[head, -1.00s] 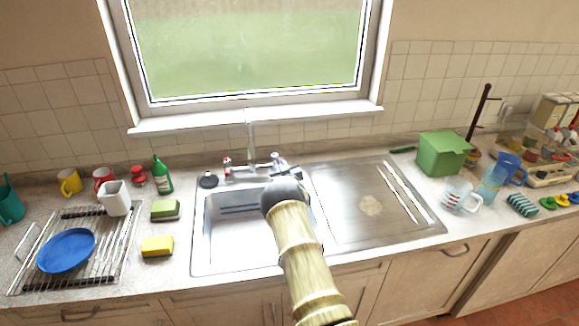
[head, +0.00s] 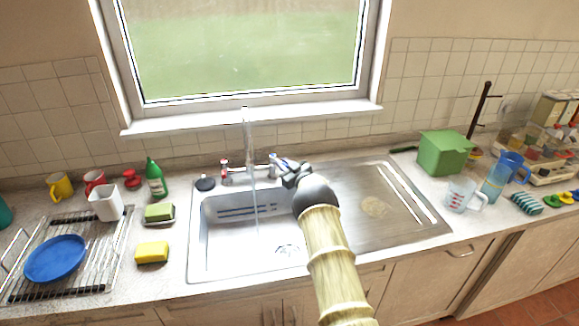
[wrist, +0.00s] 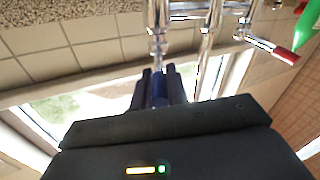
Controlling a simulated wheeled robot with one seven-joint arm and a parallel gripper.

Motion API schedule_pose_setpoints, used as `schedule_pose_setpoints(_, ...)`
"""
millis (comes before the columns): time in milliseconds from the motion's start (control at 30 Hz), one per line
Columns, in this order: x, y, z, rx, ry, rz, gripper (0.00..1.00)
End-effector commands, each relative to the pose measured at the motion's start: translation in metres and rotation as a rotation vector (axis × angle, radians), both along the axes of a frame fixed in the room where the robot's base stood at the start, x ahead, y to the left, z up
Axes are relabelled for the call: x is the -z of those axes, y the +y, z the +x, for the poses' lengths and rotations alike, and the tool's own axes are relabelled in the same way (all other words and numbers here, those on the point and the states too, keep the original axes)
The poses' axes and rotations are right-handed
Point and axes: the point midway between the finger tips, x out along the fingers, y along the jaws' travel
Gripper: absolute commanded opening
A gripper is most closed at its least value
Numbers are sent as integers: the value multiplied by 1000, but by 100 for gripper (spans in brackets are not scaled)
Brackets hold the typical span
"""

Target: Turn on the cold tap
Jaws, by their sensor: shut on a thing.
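The chrome mixer tap (head: 248,150) stands behind the sink, and a thin stream of water (head: 256,205) runs from its spout into the basin. The cold tap handle, blue-tipped (head: 273,157), is on the right of the mixer. In the wrist view its blue end (wrist: 160,90) lies between the dark fingers. My gripper (head: 285,166) is shut on this handle; it also shows in the wrist view (wrist: 159,82). The red-tipped hot handle (head: 224,164) is on the left and also shows in the wrist view (wrist: 284,55). My arm hides part of the basin's right side.
The sink basin (head: 215,250) is empty, with a drainboard (head: 405,225) to its right. A sponge (head: 152,251), a green bottle (head: 156,178) and a dish rack (head: 100,262) are on the left. A green box (head: 445,153) and jugs stand on the right.

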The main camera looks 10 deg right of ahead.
Motion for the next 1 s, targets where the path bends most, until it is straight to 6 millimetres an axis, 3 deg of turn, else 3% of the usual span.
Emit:
schedule_pose_setpoints(167,-2,1,0,-1,-2,0,0)
schedule_pose_setpoints(200,-2,1,0,-1,-2,0,17)
schedule_pose_setpoints(300,-2,1,0,0,-2,0,37)
schedule_pose_setpoints(733,0,-3,-3,2,0,-1,37)
schedule_pose_setpoints(1000,1,-11,-26,4,1,0,37)
